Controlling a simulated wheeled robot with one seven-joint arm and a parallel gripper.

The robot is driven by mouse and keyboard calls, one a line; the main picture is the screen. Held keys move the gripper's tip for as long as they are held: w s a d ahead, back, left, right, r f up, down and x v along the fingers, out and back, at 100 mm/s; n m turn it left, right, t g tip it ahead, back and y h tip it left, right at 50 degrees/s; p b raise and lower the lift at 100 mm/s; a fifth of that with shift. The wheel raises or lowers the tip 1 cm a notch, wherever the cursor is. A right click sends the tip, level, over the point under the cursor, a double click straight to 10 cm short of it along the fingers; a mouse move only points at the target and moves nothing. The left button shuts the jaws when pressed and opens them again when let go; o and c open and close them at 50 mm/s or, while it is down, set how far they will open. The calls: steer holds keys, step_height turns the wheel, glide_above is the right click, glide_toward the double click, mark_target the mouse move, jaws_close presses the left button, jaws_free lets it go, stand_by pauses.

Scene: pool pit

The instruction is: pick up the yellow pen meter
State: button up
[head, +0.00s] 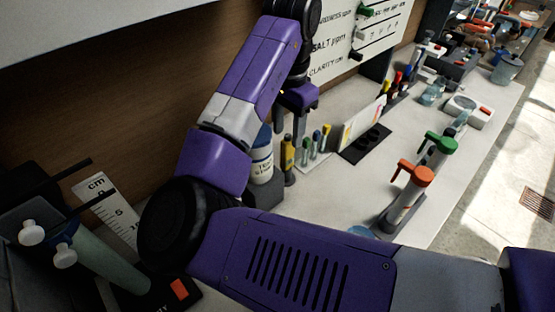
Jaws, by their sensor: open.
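A yellow pen meter (287,153) with a dark lower part stands upright on the bench, just right of a white labelled bottle with a blue cap (262,158). My gripper (283,118) is at the end of my purple arm, above and close to the pen meter. It is small and partly hidden by its own wrist, and it is open. I see nothing held in it. I cannot tell the exact gap between its fingertips and the pen meter's top.
A rack of small tubes (318,150) stands just right of the pen meter, then a black tray (365,144) with a card. Orange-capped (408,190) and green-capped (439,145) bottles stand nearer the front edge. A wooden panel (120,90) backs the bench. Bare bench lies in the middle.

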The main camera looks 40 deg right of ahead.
mark_target(288, 150)
step_height(288, 150, down, 3)
steer(key=shift+r, duration=0.2)
steer(key=shift+w+d+f+p, duration=0.1)
steer(key=shift+f+p, duration=0.2)
steer(key=shift+f, duration=0.9)
steer(key=shift+w+d+f+p, duration=0.1)
steer(key=shift+f+p, duration=0.2)
steer(key=shift+f, duration=0.85)
jaws_close()
